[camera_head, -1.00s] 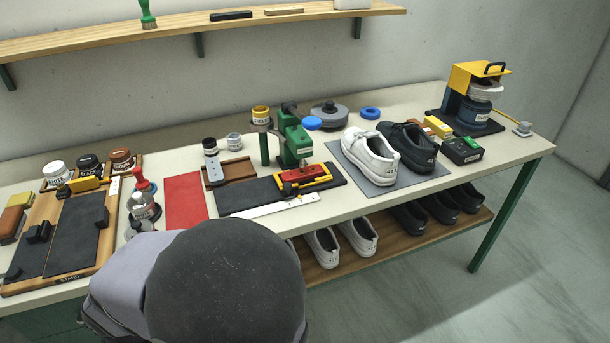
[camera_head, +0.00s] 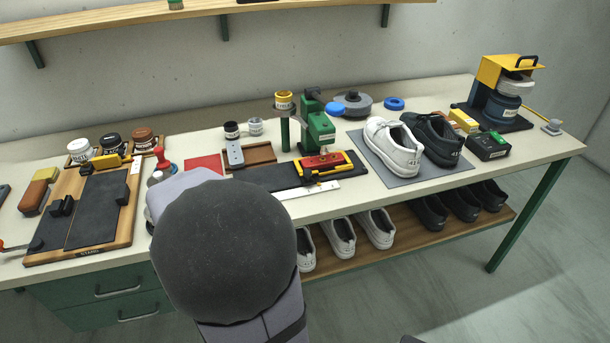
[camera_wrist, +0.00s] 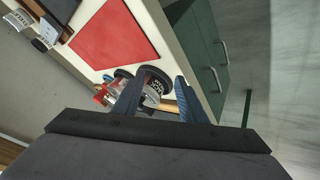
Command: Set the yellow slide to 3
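A yellow slide-like bar (camera_head: 106,162) lies across the top of the dark plate on the wooden board (camera_head: 50,255) at the left, near a short white strip. Another yellow piece, a frame (camera_head: 341,168), surrounds a red block below the green press; a white scale strip (camera_head: 309,190) lies in front of it. I cannot tell which is the slide; no numbers are readable. My gripper (camera_wrist: 158,108) shows two fingers apart in the wrist view, above a dark-lidded bottle (camera_wrist: 156,83) with nothing clearly gripped. In the head view my arm hides the gripper.
A red mat (camera_wrist: 112,34) lies beside the bottles near the table edge. A red-topped item (camera_head: 163,163) stands close to my arm. White shoes (camera_head: 392,145) and dark shoes stand on a grey mat to the right. Green drawers (camera_head: 122,290) are below the table.

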